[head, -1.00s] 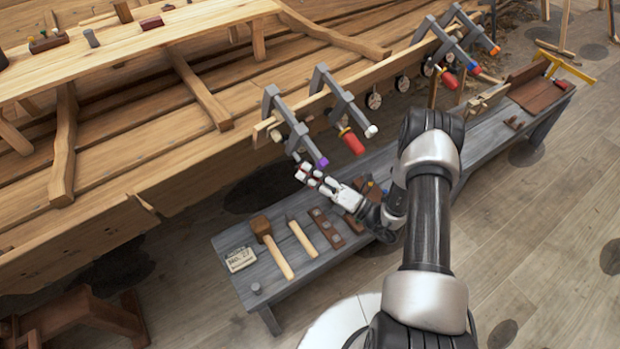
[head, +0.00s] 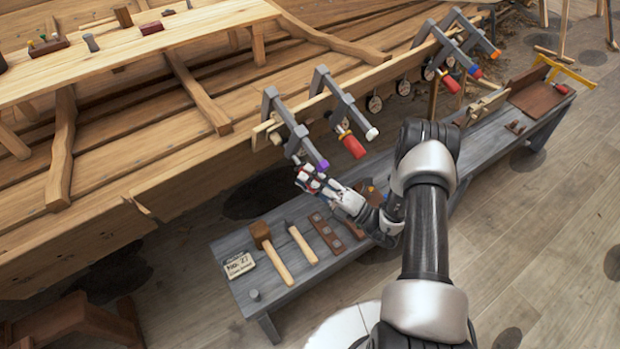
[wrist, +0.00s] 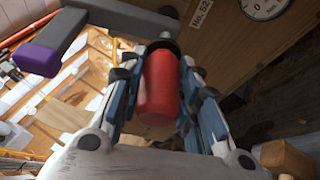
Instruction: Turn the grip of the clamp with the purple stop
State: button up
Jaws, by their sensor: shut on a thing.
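The clamp with the purple stop (head: 297,133) is the nearest of several grey clamps on the hull's plank edge. Its purple stop (head: 322,165) caps the end of its bar, and it also shows at the upper left of the wrist view (wrist: 37,58). My gripper (head: 308,180) is just below that stop. In the wrist view my gripper (wrist: 168,92) has its fingers on both sides of the red grip (wrist: 165,88) and is shut on it. The grip's far end meets a dark collar. In the head view the grip is mostly hidden by my fingers.
The neighbouring clamp has a white stop (head: 372,134) and a red grip (head: 353,147) close to the right. Below is a grey bench (head: 290,290) with a mallet (head: 271,255), a hammer and wooden blocks. A round dial (wrist: 265,5) shows in the wrist view.

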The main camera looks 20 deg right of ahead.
jog(key=shift+s+f, duration=0.1)
jog(key=shift+f, duration=0.1)
jog(key=o, duration=1.1)
jog(key=shift+r, duration=0.1)
jog(key=shift+c, duration=0.2)
jog(key=v, duration=1.2)
